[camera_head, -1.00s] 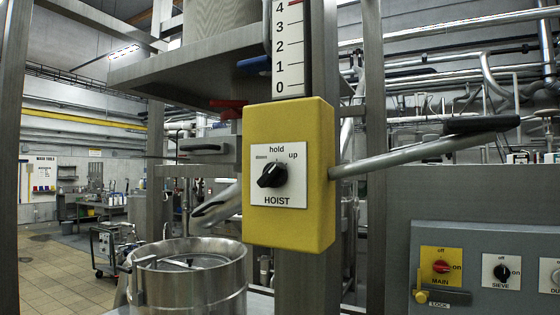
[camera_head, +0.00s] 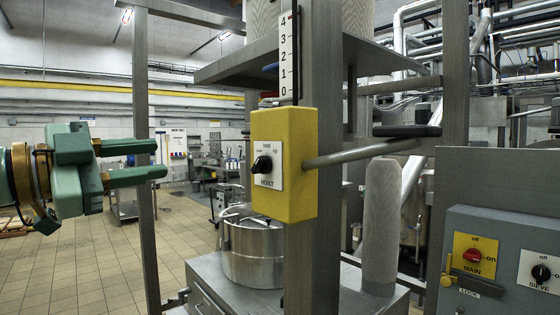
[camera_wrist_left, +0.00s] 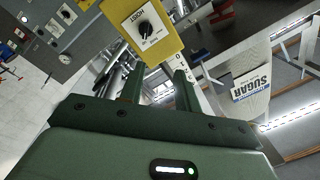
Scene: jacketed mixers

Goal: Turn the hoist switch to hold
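The hoist switch is a black knob (camera_head: 261,165) on a white plate marked down, hold and up, on the front of a yellow box (camera_head: 296,165) fixed to a steel post. Which mark the knob points at is too small to tell. My left gripper (camera_head: 158,160) is green, open and empty, left of the box and apart from it, with its fingers pointing right. In the left wrist view the fingers (camera_wrist_left: 158,88) are spread, with the yellow box (camera_wrist_left: 172,35) and its black knob (camera_wrist_left: 146,29) beyond their tips. My right gripper is not in view.
A grey lever with a black grip (camera_head: 407,131) sticks out right of the box. A steel pot (camera_head: 252,255) stands below. A grey control panel (camera_head: 510,200) with main and sieve switches is at the right. A sugar sack (camera_wrist_left: 250,84) shows in the wrist view.

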